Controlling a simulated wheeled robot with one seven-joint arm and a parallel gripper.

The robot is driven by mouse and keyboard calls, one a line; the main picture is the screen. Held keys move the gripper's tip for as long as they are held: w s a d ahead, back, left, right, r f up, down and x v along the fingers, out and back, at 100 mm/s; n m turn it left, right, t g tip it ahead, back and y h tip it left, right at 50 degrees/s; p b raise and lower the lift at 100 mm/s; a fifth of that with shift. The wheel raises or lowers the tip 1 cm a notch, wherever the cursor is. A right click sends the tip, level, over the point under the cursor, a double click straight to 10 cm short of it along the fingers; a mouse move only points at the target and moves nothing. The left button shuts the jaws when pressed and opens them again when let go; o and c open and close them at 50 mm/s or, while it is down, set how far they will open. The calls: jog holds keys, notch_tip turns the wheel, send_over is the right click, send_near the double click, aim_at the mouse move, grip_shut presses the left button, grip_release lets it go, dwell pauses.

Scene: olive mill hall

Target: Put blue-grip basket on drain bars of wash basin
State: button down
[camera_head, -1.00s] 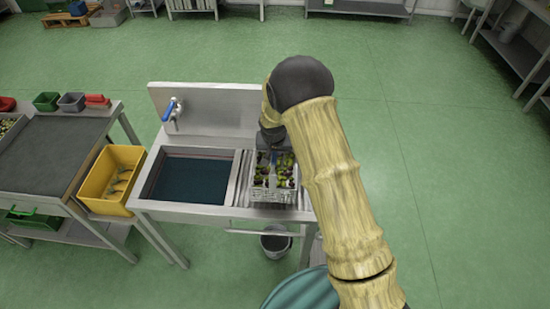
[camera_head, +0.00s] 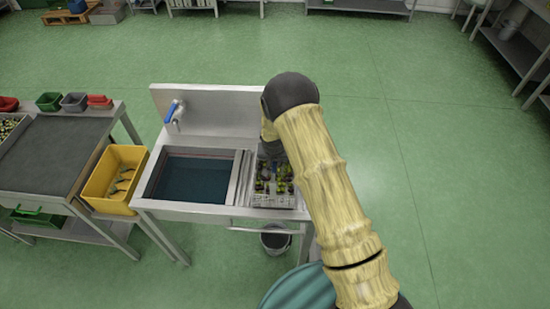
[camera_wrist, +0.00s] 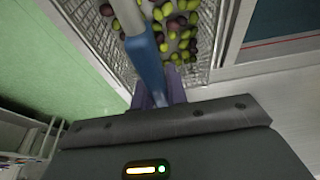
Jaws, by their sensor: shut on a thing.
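The blue-grip basket (camera_head: 274,200) is a wire mesh basket holding green and dark olives. It is at the right end of the steel wash basin (camera_head: 185,211), over the drain bars (camera_head: 246,182), beside the water-filled trough. The head view does not clearly show whether its bottom touches the bars. In the wrist view, my gripper (camera_wrist: 160,92) is shut on the blue grip (camera_wrist: 147,62) of the basket, with mesh and olives just beyond. In the head view my arm hides part of the basket and most of the gripper.
A blue-handled tap (camera_head: 175,113) stands at the basin's back left. A yellow crate (camera_head: 112,182) sits left of the basin, beside a dark-topped table (camera_head: 50,152). A grey bucket (camera_head: 275,240) stands below the basin. The floor to the right is clear.

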jog(key=shift+f, duration=0.15)
jog(key=c, duration=1.4)
grip_release()
jog(key=b+v, duration=0.3)
jog(key=v, duration=0.9)
jog(key=shift+r, duration=0.2)
jog(key=shift+s+d, duration=0.1)
jog(key=s+d+r, duration=0.5)
jog(key=s+d, duration=0.4)
jog(key=s, duration=0.2)
jog(key=s+d+r, duration=0.5)
jog(key=s+d, duration=0.3)
jog(key=s, duration=0.3)
jog(key=shift+s+d+r+g, duration=0.2)
jog(key=shift+s+d+g, duration=0.15)
jog(key=shift+d+g, duration=0.05)
